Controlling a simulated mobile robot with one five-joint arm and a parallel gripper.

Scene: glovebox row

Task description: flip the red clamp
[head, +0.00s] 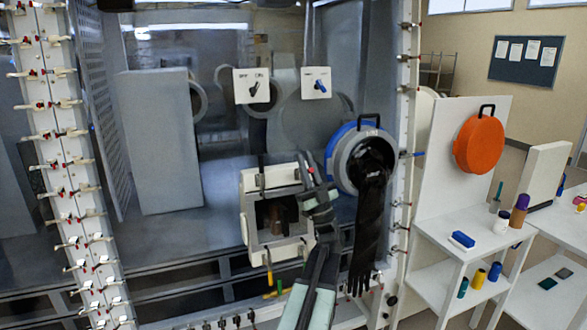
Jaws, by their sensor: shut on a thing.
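A pale box-shaped port (251,229) with a square opening sits on the glovebox front, left of the blue-ringed glove port. My gripper (304,168) is at the upper right corner of this port. Its jaws are shut on a small part there, taken to be the red clamp. My fingers hide most of that part, and I cannot make out its colour or which way it points. A grey clamp is at the port's upper left corner, and a yellow handle (269,265) hangs at its lower left. A brown object (276,216) shows inside the opening.
A blue-ringed glove port (339,152) with a hanging black glove (367,235) is close right of my gripper. Two switch plates (240,90) (318,95) are above. White shelves (455,212) with small bottles stand at right. Red-tipped clamps line the left post.

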